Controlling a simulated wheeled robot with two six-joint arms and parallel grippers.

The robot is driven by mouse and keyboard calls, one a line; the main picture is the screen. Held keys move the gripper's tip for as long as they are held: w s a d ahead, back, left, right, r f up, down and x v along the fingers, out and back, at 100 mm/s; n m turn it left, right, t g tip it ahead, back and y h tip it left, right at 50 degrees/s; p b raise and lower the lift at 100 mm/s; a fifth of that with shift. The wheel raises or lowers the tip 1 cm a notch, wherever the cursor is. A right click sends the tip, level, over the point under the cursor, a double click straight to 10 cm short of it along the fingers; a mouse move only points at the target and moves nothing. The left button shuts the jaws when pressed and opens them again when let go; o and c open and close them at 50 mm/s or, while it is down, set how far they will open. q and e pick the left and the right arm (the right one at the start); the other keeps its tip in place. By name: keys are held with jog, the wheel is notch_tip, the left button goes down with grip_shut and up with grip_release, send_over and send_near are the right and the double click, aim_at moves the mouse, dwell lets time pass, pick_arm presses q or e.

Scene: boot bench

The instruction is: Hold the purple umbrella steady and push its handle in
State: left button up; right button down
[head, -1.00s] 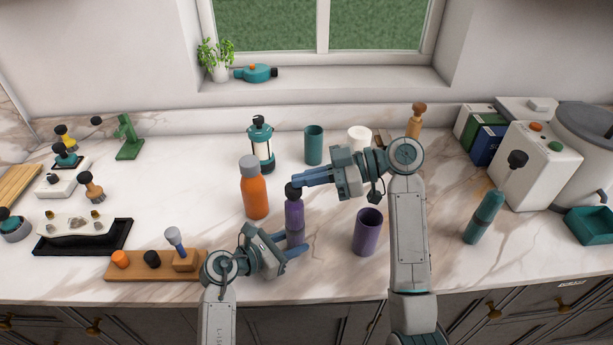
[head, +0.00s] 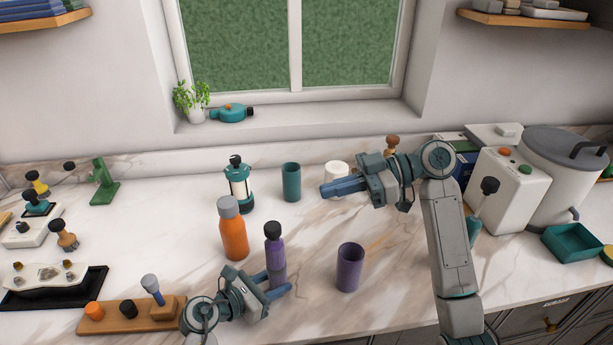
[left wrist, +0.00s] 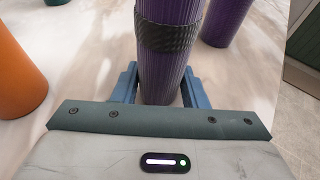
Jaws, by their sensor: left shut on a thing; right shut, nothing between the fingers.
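The purple umbrella (head: 275,254) stands upright on the marble counter, with a dark rounded handle (head: 272,230) at its top. My left gripper (head: 278,288) is shut on its lower part. In the left wrist view the blue fingers stand on both sides of the ribbed purple body (left wrist: 165,60), below a dark band. The handle is outside the left wrist view. My right gripper (head: 343,187) is shut and empty. It is up and to the right of the handle, apart from it.
An orange bottle (head: 233,230) stands close behind and left of the umbrella. A purple cup (head: 349,268) stands to the right. A wooden block with pegs (head: 120,318) is at front left. A teal lantern (head: 238,184) and teal cup (head: 291,182) stand farther back.

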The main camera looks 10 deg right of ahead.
pick_arm(q)
jog(key=o, duration=0.8)
jog(key=shift+o, duration=0.2)
jog(key=shift+a, duration=0.1)
